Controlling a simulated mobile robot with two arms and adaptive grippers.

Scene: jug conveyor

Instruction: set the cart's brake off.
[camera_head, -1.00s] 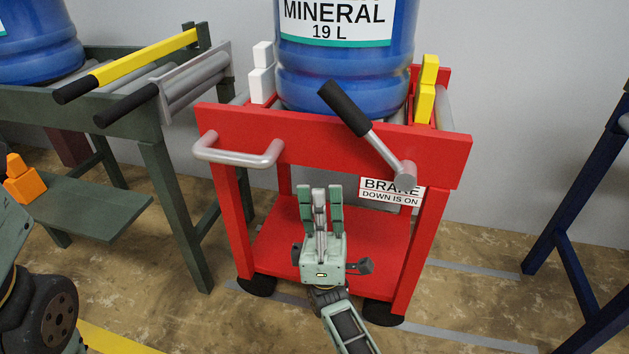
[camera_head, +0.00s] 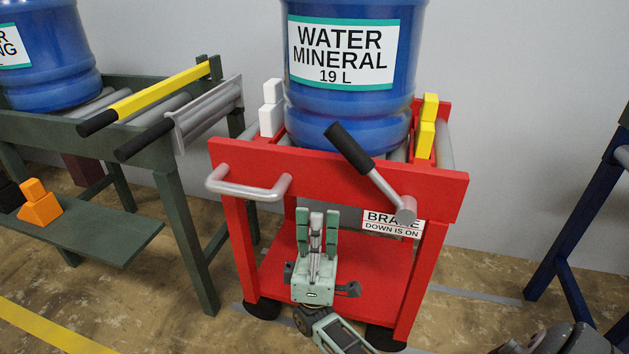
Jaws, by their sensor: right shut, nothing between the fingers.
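The red cart (camera_head: 335,169) stands in the middle. Its brake lever (camera_head: 383,185), a grey rod with a black grip (camera_head: 349,147), slants up and to the left from a pivot (camera_head: 403,208) on the front board's right part. A sign (camera_head: 391,229) beneath, partly covered by the pivot, reads "BRAKE, DOWN IS ON". My right gripper (camera_head: 317,214) is shut and empty, with pale green fingers pointing up. In the picture it lies below and left of the lever, apart from it, over the cart's lower shelf. My left gripper is not in view.
A blue water jug (camera_head: 350,110) stands on the cart between white blocks (camera_head: 271,109) and yellow blocks (camera_head: 427,127). A grey handle (camera_head: 247,189) juts from the front board's left. A green conveyor (camera_head: 170,160) stands left, a dark blue frame (camera_head: 570,220) right.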

